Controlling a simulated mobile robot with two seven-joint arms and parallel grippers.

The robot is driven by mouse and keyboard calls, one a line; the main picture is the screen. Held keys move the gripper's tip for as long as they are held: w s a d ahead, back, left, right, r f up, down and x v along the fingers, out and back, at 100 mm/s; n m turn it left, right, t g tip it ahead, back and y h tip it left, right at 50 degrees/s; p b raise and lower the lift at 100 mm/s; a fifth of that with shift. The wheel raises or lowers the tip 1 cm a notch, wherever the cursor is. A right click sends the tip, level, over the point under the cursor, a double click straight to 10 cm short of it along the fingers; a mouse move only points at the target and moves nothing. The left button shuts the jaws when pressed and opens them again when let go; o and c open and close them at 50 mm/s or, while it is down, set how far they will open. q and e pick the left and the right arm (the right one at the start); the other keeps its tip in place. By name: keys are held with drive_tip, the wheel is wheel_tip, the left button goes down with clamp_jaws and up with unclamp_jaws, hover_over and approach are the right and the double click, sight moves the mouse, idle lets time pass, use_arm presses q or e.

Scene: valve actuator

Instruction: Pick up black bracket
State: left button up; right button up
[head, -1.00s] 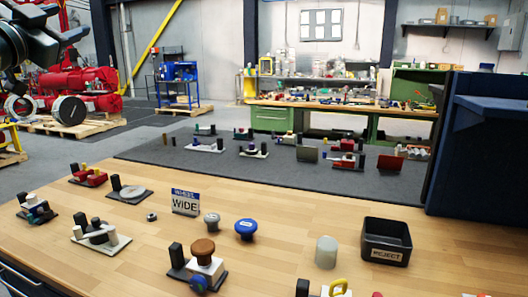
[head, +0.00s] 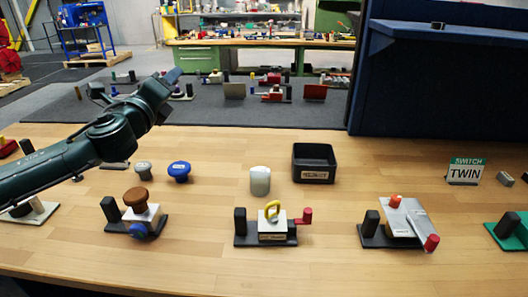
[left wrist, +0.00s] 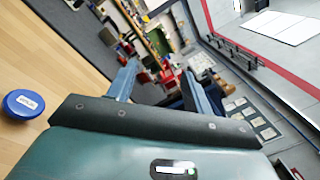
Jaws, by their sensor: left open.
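Several black base plates with upright black blocks stand on the wooden table, and I cannot tell which one is the black bracket. One black bracket-like plate (head: 243,240) is at the front middle, under a white block with a yellow loop. Another dark plate (head: 112,226) carries a brown knob and a blue knob. A third black plate (head: 370,238) is at the right under a grey lever with red ends. My left gripper (head: 172,79) is raised above the table's far side, clear of these plates. In the left wrist view its two fingers (left wrist: 160,70) are apart, with nothing between them.
A black reject bin (head: 314,178), a grey cylinder (head: 260,181), a grey knob (head: 143,171) and a blue knob (head: 179,171) stand on the table. A "SWITCH TWIN" sign (head: 466,171) is at right. A blue cabinet (head: 440,90) rises behind. Table wood is bare between the bin and sign.

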use_arm(q)
drive_tip(key=s+d+f+m+h, duration=0.1)
drive_tip(key=d+f+m, duration=0.2)
drive_tip(key=d+f, duration=0.4)
drive_tip(key=m+g+y, duration=0.1)
drive_tip(key=m+y, duration=0.3)
approach(241, 210)
drive_tip(key=shift+d+f, duration=0.1)
drive_tip(key=shift+f, duration=0.35)
drive_tip(key=w, duration=0.6)
drive_tip(key=shift+w, duration=0.1)
drive_tip(key=shift+w+a+f, duration=0.1)
drive_tip(key=shift+w+a, duration=0.15)
drive_tip(key=shift+w, duration=0.65)
drive_tip(key=shift+w+a+f, duration=0.1)
drive_tip(key=shift+w+a, duration=0.1)
drive_tip(key=shift+w, duration=0.7)
drive_tip(key=shift+w+a+f, duration=0.1)
drive_tip(key=shift+w+a, duration=0.15)
drive_tip(key=shift+w, duration=0.65)
